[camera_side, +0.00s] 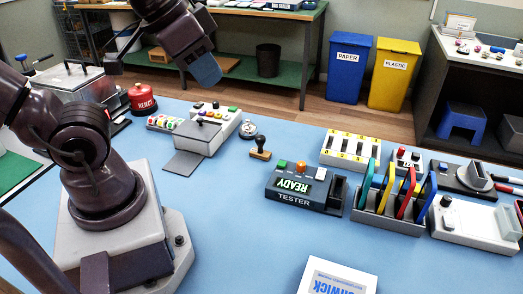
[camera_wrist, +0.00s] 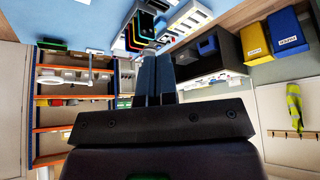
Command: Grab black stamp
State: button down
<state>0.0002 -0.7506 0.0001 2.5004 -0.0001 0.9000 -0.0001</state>
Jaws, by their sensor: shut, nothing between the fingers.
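A small stamp with a black handle (camera_side: 260,141) and a tan base stands upright on the blue table (camera_side: 240,215), left of the tester (camera_side: 300,188) in the side view. My gripper (camera_side: 206,72) is raised high above the back of the table, up and to the left of the stamp and well apart from it. In the wrist view my gripper's fingers (camera_wrist: 155,80) are together and empty, pointing out over the room. I cannot make out the stamp in the wrist view.
A grey box (camera_side: 197,137) and a button panel (camera_side: 222,115) stand left of the stamp. A slotted rack (camera_side: 390,210) with coloured slabs is right of the tester. A red REJECT button (camera_side: 142,98) is at the back left.

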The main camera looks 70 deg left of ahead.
dwell(0.3)
jog(key=c, duration=0.7)
grip_release()
jog(key=shift+c, duration=0.2)
